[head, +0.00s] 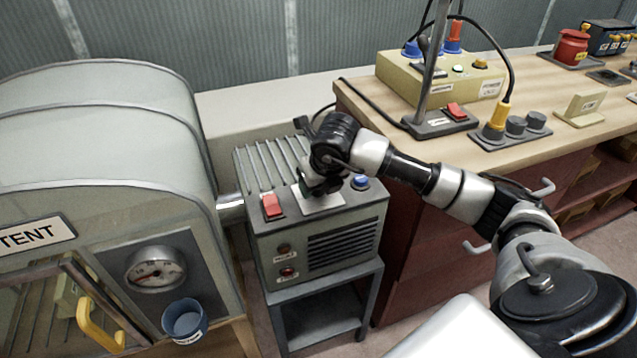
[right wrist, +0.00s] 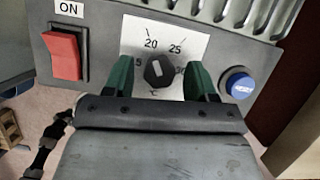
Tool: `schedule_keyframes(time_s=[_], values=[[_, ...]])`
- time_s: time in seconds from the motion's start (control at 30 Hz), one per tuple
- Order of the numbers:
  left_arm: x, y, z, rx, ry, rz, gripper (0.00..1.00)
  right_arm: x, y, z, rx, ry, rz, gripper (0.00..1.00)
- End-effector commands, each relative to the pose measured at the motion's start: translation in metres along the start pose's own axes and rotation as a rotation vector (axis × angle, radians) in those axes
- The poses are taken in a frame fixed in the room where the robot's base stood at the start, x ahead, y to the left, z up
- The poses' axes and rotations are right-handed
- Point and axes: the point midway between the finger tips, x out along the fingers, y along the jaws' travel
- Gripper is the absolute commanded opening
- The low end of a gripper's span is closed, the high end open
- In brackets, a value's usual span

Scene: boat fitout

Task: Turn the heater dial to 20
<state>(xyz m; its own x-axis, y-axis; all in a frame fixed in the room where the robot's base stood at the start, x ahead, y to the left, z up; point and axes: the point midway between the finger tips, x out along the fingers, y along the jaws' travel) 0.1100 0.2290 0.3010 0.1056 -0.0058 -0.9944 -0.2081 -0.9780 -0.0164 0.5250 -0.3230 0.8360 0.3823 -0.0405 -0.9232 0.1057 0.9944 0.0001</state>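The heater (head: 315,255) is a grey box on a stand, with its dial plate on top. In the right wrist view the dial (right wrist: 158,71) is a black knob on a white plate (right wrist: 188,42) marked 20 and 25, with other numbers partly hidden by the fingers. A pale mark on the knob points roughly up the plate; its exact reading is hard to tell. My right gripper (right wrist: 161,78) is open, with one green finger on each side of the knob and visible gaps between. In the head view my right gripper (head: 320,185) covers the dial. My left gripper is not in view.
A red switch (right wrist: 64,55) is left of the dial and a blue button (right wrist: 239,85) is right of it. A rounded grey tent unit (head: 90,150) with a gauge (head: 155,269) stands left. A workbench (head: 560,95) with control boxes stands right.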

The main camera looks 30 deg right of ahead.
Motion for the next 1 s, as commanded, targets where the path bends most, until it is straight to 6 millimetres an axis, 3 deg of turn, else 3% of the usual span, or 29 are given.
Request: schedule_keyframes(time_s=[0.27,0.7,1.0], values=[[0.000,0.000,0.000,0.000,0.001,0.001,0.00,-0.004,0.000,0.000,-0.001,0.000,0.000,0.57],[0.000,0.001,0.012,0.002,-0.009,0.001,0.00,-0.083,0.000,0.000,-0.001,-0.002,-0.001,0.57],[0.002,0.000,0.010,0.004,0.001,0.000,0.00,-0.108,0.000,0.000,-0.001,0.001,0.000,0.57]])
